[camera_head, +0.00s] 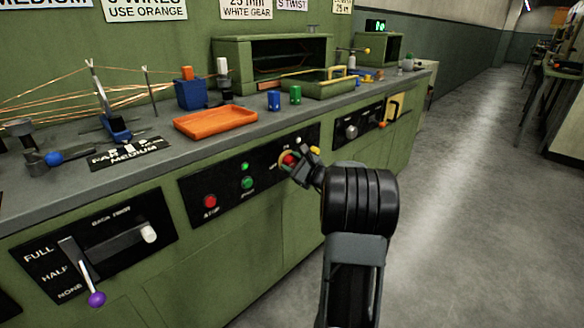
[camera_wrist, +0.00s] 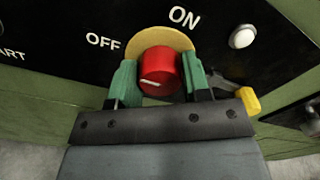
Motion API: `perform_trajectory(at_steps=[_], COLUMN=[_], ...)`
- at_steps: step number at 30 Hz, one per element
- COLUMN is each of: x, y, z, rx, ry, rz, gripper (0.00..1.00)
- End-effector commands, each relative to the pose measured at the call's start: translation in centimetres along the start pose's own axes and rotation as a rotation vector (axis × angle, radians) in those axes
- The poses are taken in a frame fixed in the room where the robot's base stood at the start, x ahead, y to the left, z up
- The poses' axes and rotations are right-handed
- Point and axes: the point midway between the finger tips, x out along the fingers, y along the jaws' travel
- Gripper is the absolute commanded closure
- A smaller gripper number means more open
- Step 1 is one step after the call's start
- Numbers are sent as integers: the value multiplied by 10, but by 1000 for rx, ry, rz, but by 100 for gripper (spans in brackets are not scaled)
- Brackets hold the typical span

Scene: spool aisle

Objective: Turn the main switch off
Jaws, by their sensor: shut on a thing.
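The main switch is a red round knob (camera_wrist: 160,66) on a yellow disc (camera_wrist: 160,39), with OFF to its upper left and ON above it. A short white mark shows low on the knob's face; I cannot tell for sure which label it lines up with. My gripper (camera_wrist: 160,80) has its green-padded fingers on both sides of the knob, shut on it. In the head view the red knob (camera_head: 289,159) sits at the right part of the black panel (camera_head: 225,182), with my gripper (camera_head: 299,162) at it and partly hiding it.
Red stop (camera_head: 210,201) and green start (camera_head: 247,182) buttons lie left of the switch. A white lamp (camera_wrist: 242,37) and a yellow-tipped lever (camera_wrist: 246,101) are close on the right. An orange tray (camera_head: 215,122) stands on the bench above. The aisle floor (camera_head: 460,170) is clear.

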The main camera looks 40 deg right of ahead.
Motion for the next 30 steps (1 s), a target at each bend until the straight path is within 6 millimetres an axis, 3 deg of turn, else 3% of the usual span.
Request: perform_trajectory(at_steps=[13, 14, 21, 30], x=[0, 0, 0, -2], y=[0, 0, 0, 0], z=[0, 0, 0, 0], rx=[-10, -10, -9, -8], ry=[1, 1, 1, 1], rz=[2, 2, 1, 0], gripper=[80, 55, 32, 31])
